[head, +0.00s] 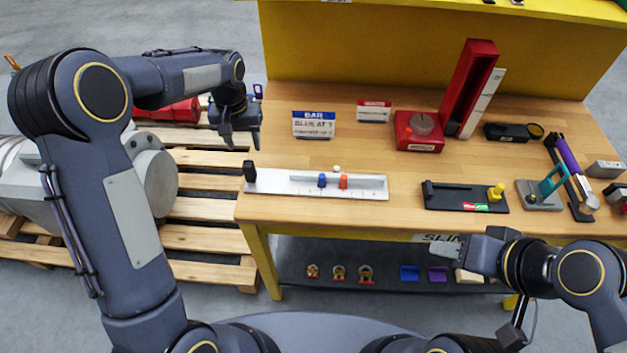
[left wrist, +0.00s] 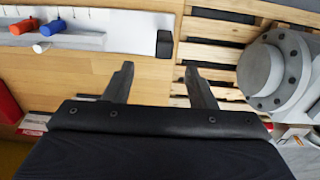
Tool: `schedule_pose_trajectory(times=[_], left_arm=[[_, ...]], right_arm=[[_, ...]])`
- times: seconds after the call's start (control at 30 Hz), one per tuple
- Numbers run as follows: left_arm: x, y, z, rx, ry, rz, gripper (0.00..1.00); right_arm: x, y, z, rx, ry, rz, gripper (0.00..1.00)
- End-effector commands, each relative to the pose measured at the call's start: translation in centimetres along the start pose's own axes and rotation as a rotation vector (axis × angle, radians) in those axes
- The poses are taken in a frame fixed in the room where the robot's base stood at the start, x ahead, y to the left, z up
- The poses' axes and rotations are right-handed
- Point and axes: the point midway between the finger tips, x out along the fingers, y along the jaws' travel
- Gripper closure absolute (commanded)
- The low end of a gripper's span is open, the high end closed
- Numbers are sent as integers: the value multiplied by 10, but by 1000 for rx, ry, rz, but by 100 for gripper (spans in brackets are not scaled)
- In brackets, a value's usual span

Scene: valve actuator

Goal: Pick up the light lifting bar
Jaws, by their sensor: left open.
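A long pale bar-like fixture (head: 300,183) lies near the bench's front left edge. It has a black end block, a scale, and a blue and an orange peg; I take it as the lifting bar, but no label on it confirms this. Part of it shows at the upper left of the left wrist view (left wrist: 85,38). My left gripper (head: 243,141) is open and empty, just off the bench's left edge, behind and left of the black end block. In the left wrist view its fingers (left wrist: 158,72) are apart. My right gripper (head: 445,248) is low by the bench's front edge; its jaws are unclear.
A sign reading BAR and BLUE AT 7 (head: 313,124) stands behind the fixture. A red box with a knob (head: 419,131) and a tall red channel (head: 470,85) stand further right. Pallets (head: 205,207) and a grey flanged valve body (head: 155,172) are left of the bench.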

Motion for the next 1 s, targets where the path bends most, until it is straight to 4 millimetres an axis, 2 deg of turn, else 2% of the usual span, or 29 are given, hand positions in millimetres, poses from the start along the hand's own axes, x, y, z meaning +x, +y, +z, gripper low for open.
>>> schedule_pose_trajectory(times=[0.17,0.4,0.67,1.0], left_arm=[[21,3,-7,6,-15,-17,49],[63,2,-6,6,-16,-17,49],[84,0,-6,6,-14,-16,49],[128,-7,-4,6,-14,-16,49]], right_arm=[[0,0,0,0,0,0,61],[0,0,0,0,0,0,61],[0,0,0,0,0,0,61],[0,0,0,0,0,0,61]])
